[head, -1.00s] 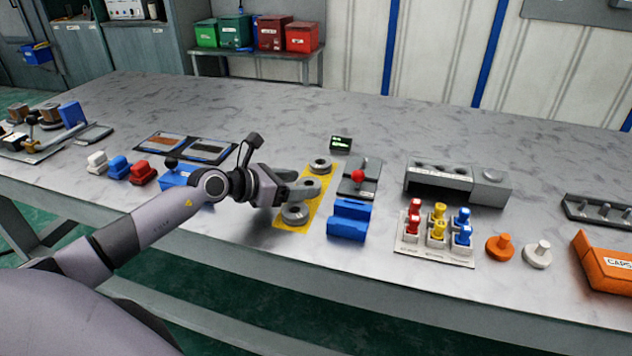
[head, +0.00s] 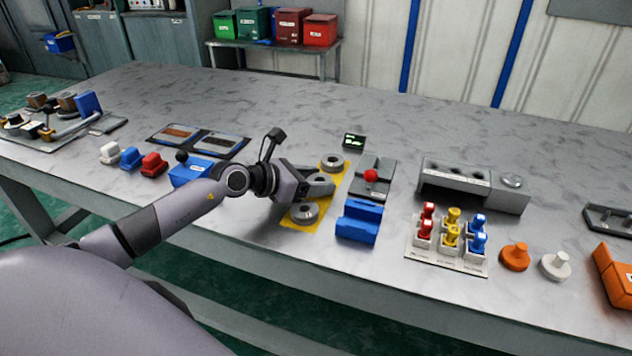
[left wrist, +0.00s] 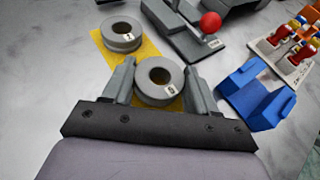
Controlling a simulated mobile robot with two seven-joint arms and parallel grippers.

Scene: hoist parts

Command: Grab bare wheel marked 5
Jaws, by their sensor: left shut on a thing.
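Three grey ring-shaped wheels stand in a row on a yellow mat (head: 292,225). My left gripper (head: 322,181) reaches in from the left at the middle wheel (head: 320,179), its jaws shut on that wheel's sides. In the left wrist view the held wheel (left wrist: 150,91) sits between the two fingers (left wrist: 160,82), low over the mat; its small label looks like a 5 but is blurred. The back wheel (head: 332,161) also shows in the left wrist view (left wrist: 121,37), with another label. The front wheel (head: 304,213) lies close beside the gripper. My right gripper is out of view.
A blue block (head: 358,222) and a grey fixture with a red ball (head: 371,175) stand just right of the mat. A blue box (head: 190,172) lies left, near my arm. A rack of coloured pieces (head: 447,250) is further right.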

